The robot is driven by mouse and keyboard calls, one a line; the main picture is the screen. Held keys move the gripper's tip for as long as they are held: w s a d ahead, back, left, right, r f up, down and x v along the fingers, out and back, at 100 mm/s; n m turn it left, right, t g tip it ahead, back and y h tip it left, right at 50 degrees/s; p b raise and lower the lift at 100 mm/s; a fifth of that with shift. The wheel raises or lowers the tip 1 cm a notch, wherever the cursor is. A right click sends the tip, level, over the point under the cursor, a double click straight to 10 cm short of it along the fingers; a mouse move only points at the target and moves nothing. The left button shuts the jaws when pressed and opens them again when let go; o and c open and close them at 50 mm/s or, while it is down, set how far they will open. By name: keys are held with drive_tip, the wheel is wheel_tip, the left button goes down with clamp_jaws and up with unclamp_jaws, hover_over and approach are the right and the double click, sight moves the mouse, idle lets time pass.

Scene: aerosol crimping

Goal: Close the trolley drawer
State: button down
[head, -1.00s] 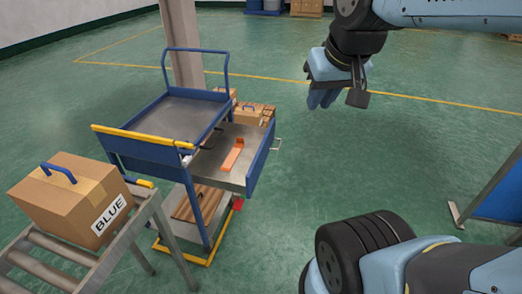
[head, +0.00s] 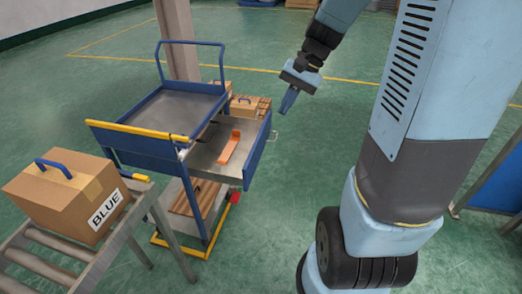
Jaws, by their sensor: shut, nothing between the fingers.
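The blue trolley (head: 135,140) stands left of centre, with a grey top tray and yellow edge bars. Its drawer (head: 262,150) is pulled out to the right, with a blue front panel and a grey inside. A small handle shows on the outer face of the drawer front. An orange tool-like item (head: 229,148) lies in the drawer. My gripper (head: 286,108) is shut and empty. In the picture it is just above and right of the drawer front, pointing down, with a gap between them.
A cardboard box marked BLUE (head: 70,199) sits on a roller conveyor (head: 62,248) at the lower left. A grey post (head: 177,40) and more boxes (head: 243,106) stand behind the trolley. A blue panel (head: 497,197) is at the right. Green floor right of the drawer is clear.

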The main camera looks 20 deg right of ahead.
drive_tip(key=w+d+f+m+y, duration=0.2)
drive_tip(key=w+f+m+y, duration=0.2)
drive_tip(key=w+f, duration=0.4)
drive_tip(key=m+t+y, duration=0.6)
drive_tip(key=m+t, duration=0.4)
drive_tip(key=m, duration=0.4)
approach(258, 153)
drive_tip(key=x, duration=0.6)
drive_tip(key=shift+s+a+r, duration=0.1)
drive_tip(key=shift+a+r, duration=0.2)
drive_tip(key=shift+a, duration=0.25)
